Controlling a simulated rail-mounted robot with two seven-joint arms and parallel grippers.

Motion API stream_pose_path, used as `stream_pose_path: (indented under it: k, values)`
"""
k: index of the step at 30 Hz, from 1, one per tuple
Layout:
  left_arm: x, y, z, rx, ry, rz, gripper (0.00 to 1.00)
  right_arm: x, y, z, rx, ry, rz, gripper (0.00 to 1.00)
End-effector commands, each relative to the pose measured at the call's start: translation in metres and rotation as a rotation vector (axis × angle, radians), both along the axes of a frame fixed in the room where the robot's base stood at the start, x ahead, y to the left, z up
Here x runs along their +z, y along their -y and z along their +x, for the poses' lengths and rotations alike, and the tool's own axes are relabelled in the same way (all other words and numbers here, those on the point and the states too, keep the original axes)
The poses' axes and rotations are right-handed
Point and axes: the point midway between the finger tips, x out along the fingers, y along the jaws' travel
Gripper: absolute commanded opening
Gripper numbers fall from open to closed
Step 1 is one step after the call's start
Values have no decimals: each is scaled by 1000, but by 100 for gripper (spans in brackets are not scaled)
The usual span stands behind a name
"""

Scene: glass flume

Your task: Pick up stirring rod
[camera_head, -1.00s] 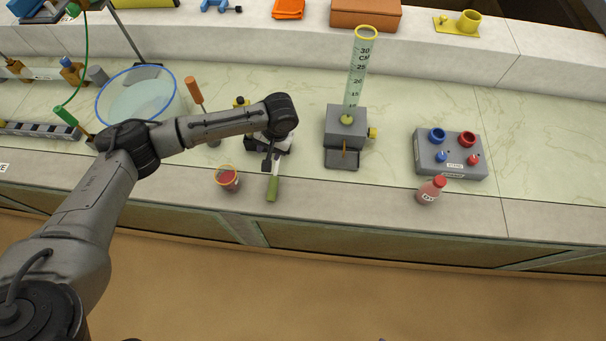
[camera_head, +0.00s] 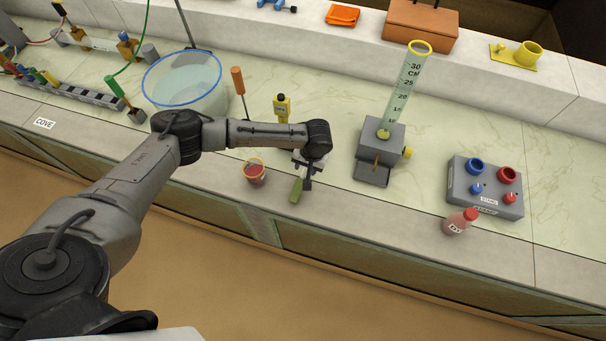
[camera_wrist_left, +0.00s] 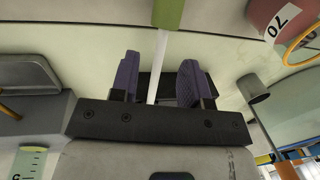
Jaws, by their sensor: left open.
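The stirring rod has a green handle (camera_head: 296,190) that shows at the front edge of the counter, below my left gripper (camera_head: 304,174). Most of its shaft is hidden by the gripper in the head view. In the left wrist view the green handle (camera_wrist_left: 168,13) is at the top and the pale shaft (camera_wrist_left: 159,65) runs down between the two dark fingers. There my left gripper (camera_wrist_left: 160,78) is open, with a finger on each side of the shaft and gaps showing. My right gripper is not in view.
A small red-filled cup (camera_head: 255,175) stands just left of the gripper. A measuring cylinder (camera_head: 406,85) on a grey stand (camera_head: 378,150) is to the right. A red-capped bottle (camera_head: 457,223) and a grey socket box (camera_head: 487,194) are farther right. A glass basin (camera_head: 185,85) is behind left.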

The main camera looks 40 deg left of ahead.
Motion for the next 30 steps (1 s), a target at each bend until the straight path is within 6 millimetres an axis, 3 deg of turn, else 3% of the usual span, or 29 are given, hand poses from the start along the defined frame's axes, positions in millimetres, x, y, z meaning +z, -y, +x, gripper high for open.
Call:
stream_pose_path:
  k: [15,25,30]
  values:
    - [-49,-8,-3,-1,-1,0,42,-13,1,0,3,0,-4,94]
    - [-53,-9,-4,-1,-1,0,42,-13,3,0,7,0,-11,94]
    - [-53,-9,-4,-1,-1,0,26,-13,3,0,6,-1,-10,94]
